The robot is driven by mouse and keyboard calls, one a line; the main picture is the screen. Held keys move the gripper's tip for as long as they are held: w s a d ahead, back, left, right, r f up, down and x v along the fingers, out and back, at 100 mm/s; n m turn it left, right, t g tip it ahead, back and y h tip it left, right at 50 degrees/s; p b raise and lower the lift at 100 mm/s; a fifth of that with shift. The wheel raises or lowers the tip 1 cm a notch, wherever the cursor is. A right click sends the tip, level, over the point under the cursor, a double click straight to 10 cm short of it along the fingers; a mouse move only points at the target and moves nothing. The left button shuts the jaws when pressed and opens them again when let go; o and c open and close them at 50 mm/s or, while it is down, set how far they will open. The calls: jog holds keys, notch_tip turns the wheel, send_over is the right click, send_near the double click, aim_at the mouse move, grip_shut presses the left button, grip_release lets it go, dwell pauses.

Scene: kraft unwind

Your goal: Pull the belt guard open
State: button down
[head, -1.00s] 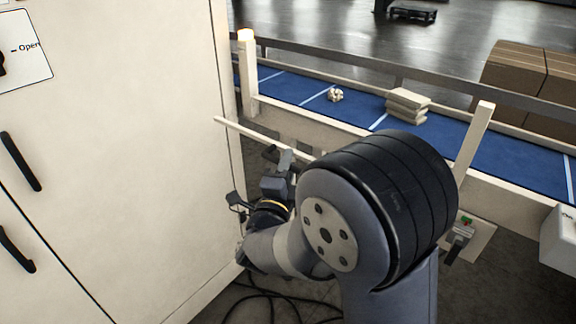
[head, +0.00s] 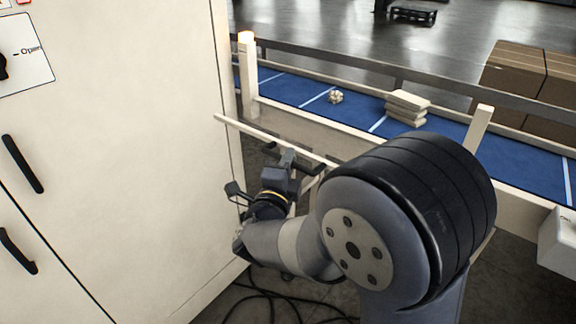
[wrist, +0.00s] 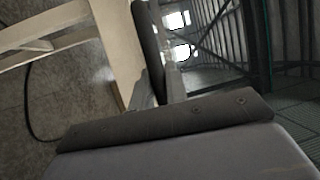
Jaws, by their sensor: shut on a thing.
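The belt guard (head: 232,123) shows in the head view as a long cream bar in front of the blue conveyor. It slants from beside the cabinet down to the right, where my arm hides its far end. My gripper (head: 283,160) is at the bar's near side, shut on the guard's dark handle. In the wrist view the dark upright handle (wrist: 150,45) stands between my gripper's fingers (wrist: 157,92), with a cream panel beside it. The grip itself is partly hidden in the head view by my wrist.
A tall cream cabinet (head: 120,150) with black handles stands close on the left. The blue belt (head: 350,112) carries a small pale cluster (head: 335,96) and stacked pale slabs (head: 407,106). Brown boxes (head: 515,75) stand behind. Dark cables (head: 270,295) lie on the floor.

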notch_tip(320, 180, up, 2)
jog(key=shift+w+d+r+g+p, duration=0.1)
jog(key=shift+g+p, duration=0.35)
jog(key=shift+g, duration=0.05)
jog(key=c, duration=1.4)
grip_release()
jog(key=b+v, duration=0.1)
jog(key=v, duration=1)
jog(key=shift+b, duration=0.3)
jog(key=shift+w, duration=0.1)
